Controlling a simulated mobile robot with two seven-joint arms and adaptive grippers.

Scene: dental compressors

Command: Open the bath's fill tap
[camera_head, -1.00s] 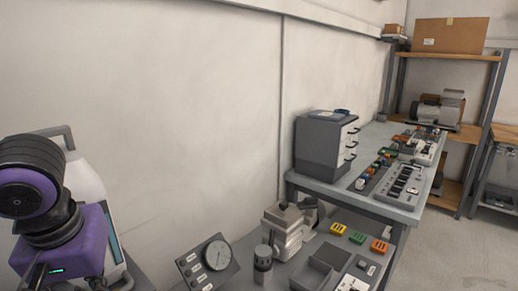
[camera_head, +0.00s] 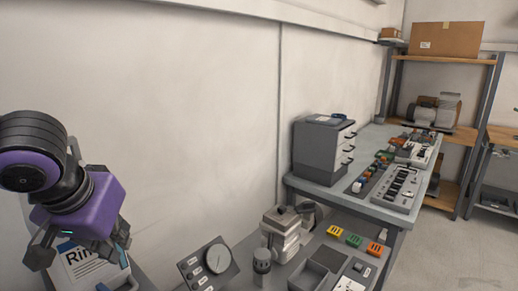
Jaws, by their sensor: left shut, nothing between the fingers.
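A pale container with a white label reading "Rin…" (camera_head: 82,265) and blue trim stands at the lower left, partly cut off by the frame and mostly covered by my left arm. It may be the bath, but I cannot be sure. No fill tap can be made out. My left gripper (camera_head: 76,250), below its purple wrist, is over the label's upper edge, pointing down, shut and empty. Whether it touches the container cannot be told. My right gripper is out of view.
A panel with a round dial (camera_head: 217,259), a dark-topped cylinder (camera_head: 262,266) and a metal canister (camera_head: 281,231) stand right of the container. A drawer cabinet (camera_head: 319,150) stands on the farther bench. The wall behind is bare.

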